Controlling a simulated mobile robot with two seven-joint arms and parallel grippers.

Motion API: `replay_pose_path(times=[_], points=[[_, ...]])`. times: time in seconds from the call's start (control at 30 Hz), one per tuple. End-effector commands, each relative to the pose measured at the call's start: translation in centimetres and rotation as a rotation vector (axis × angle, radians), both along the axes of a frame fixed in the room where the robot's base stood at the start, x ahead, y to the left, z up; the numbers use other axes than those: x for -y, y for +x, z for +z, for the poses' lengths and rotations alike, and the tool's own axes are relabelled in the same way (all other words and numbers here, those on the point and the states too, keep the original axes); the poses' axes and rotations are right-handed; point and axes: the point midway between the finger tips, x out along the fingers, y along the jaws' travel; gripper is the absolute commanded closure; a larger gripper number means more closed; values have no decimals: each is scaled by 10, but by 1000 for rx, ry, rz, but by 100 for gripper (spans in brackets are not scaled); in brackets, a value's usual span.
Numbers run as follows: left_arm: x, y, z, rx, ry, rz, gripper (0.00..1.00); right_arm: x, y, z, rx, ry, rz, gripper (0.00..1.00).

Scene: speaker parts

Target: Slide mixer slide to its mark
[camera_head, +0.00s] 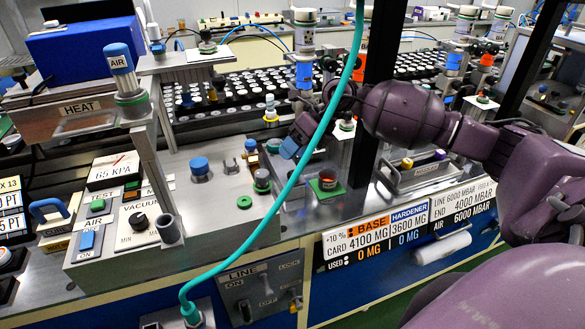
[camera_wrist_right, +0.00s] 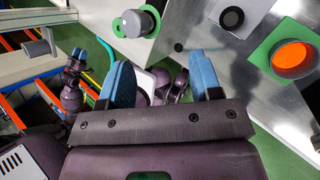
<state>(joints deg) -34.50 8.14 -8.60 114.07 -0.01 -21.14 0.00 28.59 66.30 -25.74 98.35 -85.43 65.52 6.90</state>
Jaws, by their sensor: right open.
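I cannot tell for sure which part is the mixer slide or where its mark is. A grey knob with a green base (camera_head: 262,182) stands at the right edge of the grey control panel; a grey knob on a green disc (camera_wrist_right: 135,23) shows in the right wrist view. A cup with orange inside stands on a green square plate (camera_head: 328,188); this plate (camera_wrist_right: 262,52) is at right in the wrist view. My right gripper (camera_head: 291,149) hovers behind these parts, its blue fingertips partly hidden. In the wrist view the gripper (camera_wrist_right: 161,80) is open with nothing held between its fingers.
A teal hose (camera_head: 290,185) crosses in front of the bench near my right gripper. The control panel (camera_head: 215,222) carries a blue button (camera_head: 199,167) and a black vacuum knob (camera_head: 138,221). A tray of several black-and-white parts (camera_head: 235,95) lies behind. A dark post (camera_head: 375,90) rises beside my right arm.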

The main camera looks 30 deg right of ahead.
Motion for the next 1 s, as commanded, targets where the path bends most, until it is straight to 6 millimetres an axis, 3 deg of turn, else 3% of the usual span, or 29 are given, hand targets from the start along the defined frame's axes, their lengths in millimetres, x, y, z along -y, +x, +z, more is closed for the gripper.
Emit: replay_pose_path(times=[0.1,0.33,0.57,1.0], points=[[0,-2,-1,-3,1,1,57,18,3,-11,70,-190,59,42],[0,-2,-1,-3,0,0,57,47,9,-19,143,-438,147,42],[-1,-1,-1,-3,1,1,57,45,10,-29,148,-450,192,42],[0,1,-1,1,1,-1,57,31,33,-93,147,-447,190,42]])
